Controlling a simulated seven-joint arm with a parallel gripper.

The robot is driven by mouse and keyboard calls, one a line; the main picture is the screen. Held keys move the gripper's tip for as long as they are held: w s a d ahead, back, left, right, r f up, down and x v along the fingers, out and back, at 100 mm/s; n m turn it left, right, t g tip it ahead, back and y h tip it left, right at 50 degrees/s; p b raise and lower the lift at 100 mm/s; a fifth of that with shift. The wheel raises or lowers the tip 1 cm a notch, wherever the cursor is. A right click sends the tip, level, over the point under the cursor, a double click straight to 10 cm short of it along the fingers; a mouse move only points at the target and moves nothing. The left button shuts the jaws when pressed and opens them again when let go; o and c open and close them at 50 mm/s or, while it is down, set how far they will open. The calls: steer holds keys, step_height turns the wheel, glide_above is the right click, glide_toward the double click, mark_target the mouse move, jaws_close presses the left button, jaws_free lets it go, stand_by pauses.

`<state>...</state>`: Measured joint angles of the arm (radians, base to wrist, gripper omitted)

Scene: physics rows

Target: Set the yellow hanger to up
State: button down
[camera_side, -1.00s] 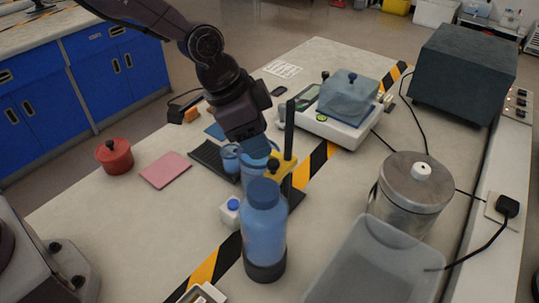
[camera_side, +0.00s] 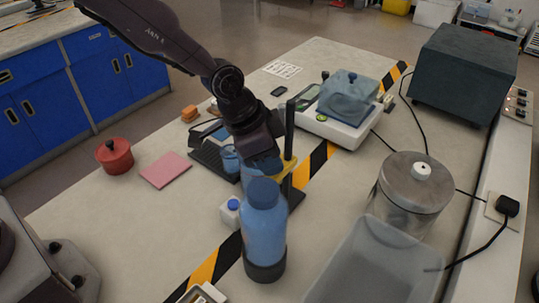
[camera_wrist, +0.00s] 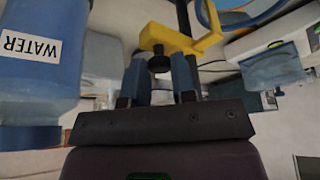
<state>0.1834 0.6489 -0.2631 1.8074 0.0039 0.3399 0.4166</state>
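The yellow hanger (camera_side: 289,168) is fixed to an upright black post (camera_side: 289,130), behind the blue water bottle (camera_side: 264,222) in the side view. In the wrist view the hanger (camera_wrist: 190,38) reaches left from the post, with a black knob (camera_wrist: 158,64) on its near side. My gripper (camera_side: 264,163) is beside the hanger, low and pointing down. In the wrist view its two blue fingers (camera_wrist: 160,56) are apart, with the knob showing between their tips. I cannot tell whether they touch it. The side view hides the knob behind my gripper.
The labelled bottle (camera_wrist: 35,75) fills the left of the wrist view. A small white, blue-capped bottle (camera_side: 231,212) stands near the post.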

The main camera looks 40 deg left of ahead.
step_height(320, 180, up, 10)
stand_by(0.4)
steer(key=shift+r, duration=0.15)
steer(key=c, duration=0.9)
jaws_free()
steer(key=shift+c, duration=0.2)
steer(key=v, duration=1.2)
steer(key=shift+r, duration=0.35)
steer(key=shift+s+a, duration=0.1)
